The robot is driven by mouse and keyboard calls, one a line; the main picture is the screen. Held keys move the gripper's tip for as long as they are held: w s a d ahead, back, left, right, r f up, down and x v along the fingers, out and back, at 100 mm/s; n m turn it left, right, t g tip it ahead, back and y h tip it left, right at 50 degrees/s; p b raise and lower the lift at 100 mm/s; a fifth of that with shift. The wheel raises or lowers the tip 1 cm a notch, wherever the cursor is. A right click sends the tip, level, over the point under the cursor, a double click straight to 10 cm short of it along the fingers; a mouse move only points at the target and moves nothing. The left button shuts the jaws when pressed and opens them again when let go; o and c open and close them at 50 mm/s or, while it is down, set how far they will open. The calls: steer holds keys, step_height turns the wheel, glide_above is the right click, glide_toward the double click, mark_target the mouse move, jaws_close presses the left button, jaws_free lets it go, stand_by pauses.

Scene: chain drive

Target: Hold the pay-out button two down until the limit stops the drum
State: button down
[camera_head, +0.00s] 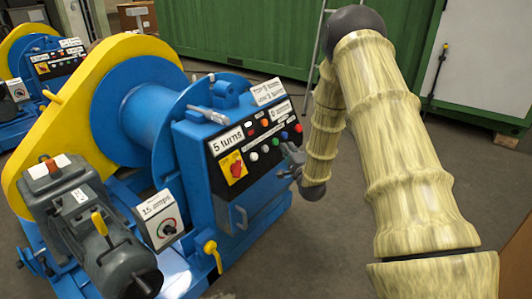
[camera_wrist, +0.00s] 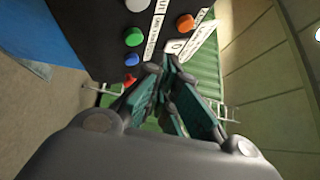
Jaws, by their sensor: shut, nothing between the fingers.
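The control panel (camera_head: 252,146) on the blue winch cabinet has a row of white, green, blue and red buttons. The blue drum (camera_head: 150,118) is behind it. My gripper (camera_head: 287,152) is shut and empty, close to the panel's lower right. In the wrist view the fingertips (camera_wrist: 168,64) lie right of the blue button (camera_wrist: 132,60) and below the orange button (camera_wrist: 186,22). The green button (camera_wrist: 133,37) is above the blue one, the red button (camera_wrist: 130,78) below it. Labels are too small to tell which is pay-out button two. I cannot tell whether the fingertips touch anything.
A red-and-yellow rotary switch (camera_head: 234,167) is on the panel's left. A motor (camera_head: 85,215) and an amps dial box (camera_head: 160,220) stand in front. Another blue winch (camera_head: 45,65) is at the far left. A green container (camera_head: 250,35) stands behind. Floor right of the cabinet is clear.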

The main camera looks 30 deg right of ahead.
mark_target(265, 149)
steer(key=shift+w+a+f+b, duration=0.3)
steer(key=shift+w+f+b, duration=0.1)
steer(key=shift+w, duration=0.4)
steer(key=shift+w+a+f+b, duration=0.35)
steer(key=shift+w+f, duration=0.1)
steer(key=shift+w, duration=0.3)
steer(key=shift+w+a+f+b, duration=0.3)
steer(key=shift+w+f, duration=0.1)
steer(key=shift+w, duration=0.4)
steer(key=shift+w+f, duration=0.1)
steer(key=shift+w, duration=0.05)
steer(key=shift+w+a+f, duration=0.1)
steer(key=shift+w+a, duration=0.1)
